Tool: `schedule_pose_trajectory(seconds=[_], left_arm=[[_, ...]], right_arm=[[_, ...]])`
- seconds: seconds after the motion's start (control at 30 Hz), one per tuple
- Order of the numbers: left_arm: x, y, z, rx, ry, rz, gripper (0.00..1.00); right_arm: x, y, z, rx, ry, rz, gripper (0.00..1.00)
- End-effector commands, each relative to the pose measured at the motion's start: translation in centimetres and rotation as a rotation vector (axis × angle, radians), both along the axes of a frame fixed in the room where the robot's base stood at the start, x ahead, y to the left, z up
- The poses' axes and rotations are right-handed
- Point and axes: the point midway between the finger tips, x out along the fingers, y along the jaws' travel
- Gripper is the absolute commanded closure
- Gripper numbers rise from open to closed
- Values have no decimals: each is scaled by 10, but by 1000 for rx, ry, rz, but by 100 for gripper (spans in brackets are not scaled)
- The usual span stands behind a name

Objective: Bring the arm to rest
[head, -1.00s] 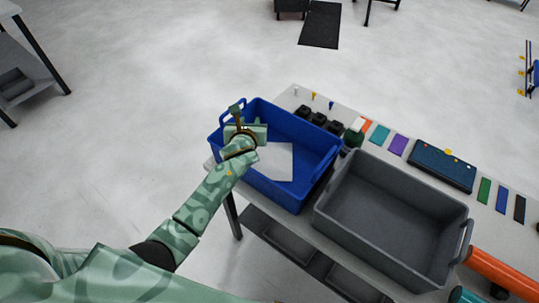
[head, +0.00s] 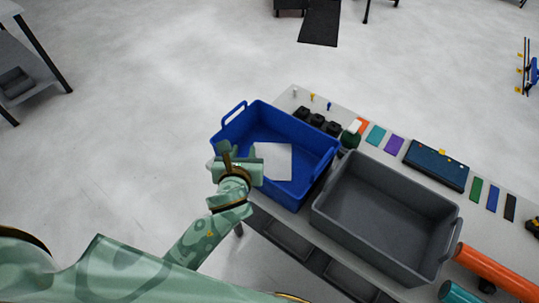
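My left gripper (head: 240,165) is over the near left edge of the blue bin (head: 318,150), at the end of my green patterned arm. Its fingers point away from the camera, and the gap between them is too unclear to tell whether it is open or shut. A flat light grey sheet (head: 275,163) lies in the blue bin, just right of the gripper in the picture. I cannot tell whether the gripper touches the bin wall. My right gripper is not in view.
A grey bin (head: 385,210) stands on the table (head: 288,101) right of the blue bin. Color swatches (head: 394,145), a dark blue case (head: 436,165) and an orange roll (head: 500,270) lie around it. Open floor (head: 120,130) is on the left.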

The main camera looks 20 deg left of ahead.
Motion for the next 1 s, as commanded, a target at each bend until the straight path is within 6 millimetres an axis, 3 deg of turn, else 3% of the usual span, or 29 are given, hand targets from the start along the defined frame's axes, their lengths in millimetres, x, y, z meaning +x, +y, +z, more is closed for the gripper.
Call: schedule_pose_trajectory(seconds=[0.37,0.5,0.57,0.67,0.7,0.77,0.8,0.87,1.0], left_arm=[[0,0,0,-14,-4,6,70],[3,-7,-1,-239,-60,59,70],[2,-15,-20,-445,-63,104,70],[-10,-25,-96,-879,12,279,70],[-22,-26,-135,-1044,55,382,70],[-43,-24,-187,-1249,108,549,70],[-61,-22,-220,-1365,137,671,70],[-91,-16,-268,-1513,169,864,70],[-176,3,-365,-1742,175,1345,70]], right_arm=[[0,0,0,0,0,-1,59],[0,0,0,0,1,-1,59],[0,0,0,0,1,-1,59],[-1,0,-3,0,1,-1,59],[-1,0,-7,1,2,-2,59],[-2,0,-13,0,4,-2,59],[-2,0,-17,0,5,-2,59],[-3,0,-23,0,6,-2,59],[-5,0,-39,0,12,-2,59]])
